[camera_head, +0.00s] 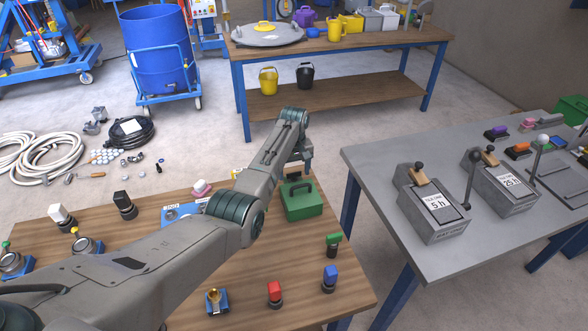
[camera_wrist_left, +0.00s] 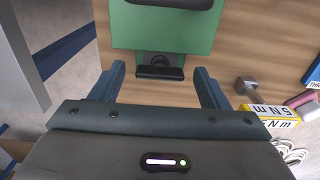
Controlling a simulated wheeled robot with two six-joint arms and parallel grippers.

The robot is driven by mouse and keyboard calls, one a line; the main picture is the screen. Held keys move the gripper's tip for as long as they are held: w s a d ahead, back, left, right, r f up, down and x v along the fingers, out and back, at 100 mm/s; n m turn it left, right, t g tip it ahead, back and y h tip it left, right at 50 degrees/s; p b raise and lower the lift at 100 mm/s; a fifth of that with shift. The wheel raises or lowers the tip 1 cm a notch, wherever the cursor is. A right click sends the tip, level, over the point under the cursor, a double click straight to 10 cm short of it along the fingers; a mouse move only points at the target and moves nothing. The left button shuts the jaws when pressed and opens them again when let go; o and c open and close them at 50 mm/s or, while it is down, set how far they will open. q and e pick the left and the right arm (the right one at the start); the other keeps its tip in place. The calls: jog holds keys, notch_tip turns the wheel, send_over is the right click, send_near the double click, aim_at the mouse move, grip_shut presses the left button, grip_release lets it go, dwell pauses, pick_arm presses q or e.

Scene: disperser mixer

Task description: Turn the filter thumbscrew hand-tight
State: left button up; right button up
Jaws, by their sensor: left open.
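My left gripper (camera_wrist_left: 160,88) is open, its two blue-grey fingers apart with nothing between their tips. In the head view the left gripper (camera_head: 296,168) is mostly hidden by its arm, just behind the green box (camera_head: 303,203). In the wrist view the green box (camera_wrist_left: 168,30) lies ahead of the fingers, and its black latch-like part (camera_wrist_left: 159,72) shows between them. A small metal block (camera_wrist_left: 245,86) stands right of the fingers beside a yellow-and-white "5 N m" label (camera_wrist_left: 270,116). I cannot tell which part is the filter thumbscrew. My right gripper is not in view.
A blue block with a brass-coloured part (camera_head: 216,301) and red (camera_head: 275,293), blue (camera_head: 329,279) and green (camera_head: 333,245) knobs stand on the wooden table (camera_head: 240,270). A grey table (camera_head: 380,165) with labelled boxes stands at the right.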

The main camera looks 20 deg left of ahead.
pick_arm(q)
jog(key=shift+f, duration=0.1)
jog(key=shift+c, duration=0.4)
jog(key=c, duration=0.9)
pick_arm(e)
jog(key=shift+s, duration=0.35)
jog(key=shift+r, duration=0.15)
